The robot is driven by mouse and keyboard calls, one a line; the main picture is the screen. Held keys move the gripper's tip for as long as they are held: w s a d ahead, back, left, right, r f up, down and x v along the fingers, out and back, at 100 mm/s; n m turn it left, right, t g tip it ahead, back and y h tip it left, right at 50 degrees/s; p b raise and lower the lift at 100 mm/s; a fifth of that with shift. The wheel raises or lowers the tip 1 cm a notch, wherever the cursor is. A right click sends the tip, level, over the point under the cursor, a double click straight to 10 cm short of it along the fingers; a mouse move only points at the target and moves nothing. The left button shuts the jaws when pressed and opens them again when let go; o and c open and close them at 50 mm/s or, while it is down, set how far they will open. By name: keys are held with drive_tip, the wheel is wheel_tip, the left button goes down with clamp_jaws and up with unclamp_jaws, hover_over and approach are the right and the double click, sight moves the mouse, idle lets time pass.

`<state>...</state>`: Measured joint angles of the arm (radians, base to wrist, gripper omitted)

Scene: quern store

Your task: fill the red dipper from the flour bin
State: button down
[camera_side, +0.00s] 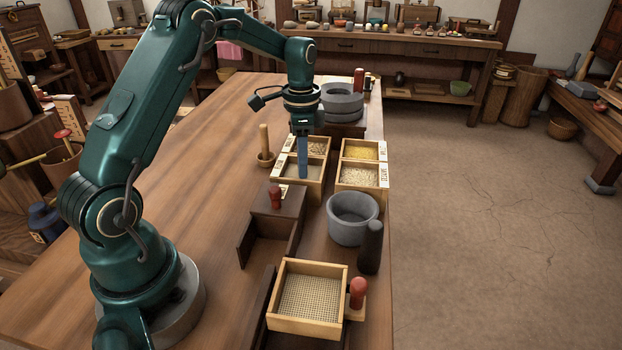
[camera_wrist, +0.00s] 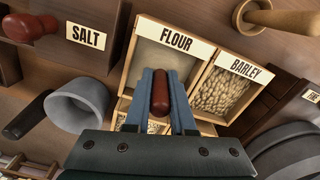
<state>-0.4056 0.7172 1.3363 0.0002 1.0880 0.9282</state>
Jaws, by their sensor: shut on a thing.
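The flour bin (camera_wrist: 165,45) is a pale wooden box with a FLOUR label and off-white flour inside. In the side view, the flour bin (camera_side: 317,183) is the near left one of a group of bins. My gripper (camera_wrist: 160,77) is shut on the red dipper (camera_wrist: 160,98), whose rounded red handle shows between the blue fingers. The rest of the dipper is hidden. In the side view, my gripper (camera_side: 303,172) points straight down over the flour bin. Whether the dipper touches the flour cannot be told.
The barley bin (camera_wrist: 222,90) adjoins the flour. Bins of yellow grain (camera_side: 361,152) and pale grain (camera_side: 358,176) stand to the right. The dark salt box (camera_side: 268,227), grey mortar (camera_side: 352,218), sieve (camera_side: 309,297) and quern (camera_side: 341,101) surround the bins. The table's left is mostly clear.

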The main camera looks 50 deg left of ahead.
idle(0.4)
drive_tip(key=shift+r, duration=4.05)
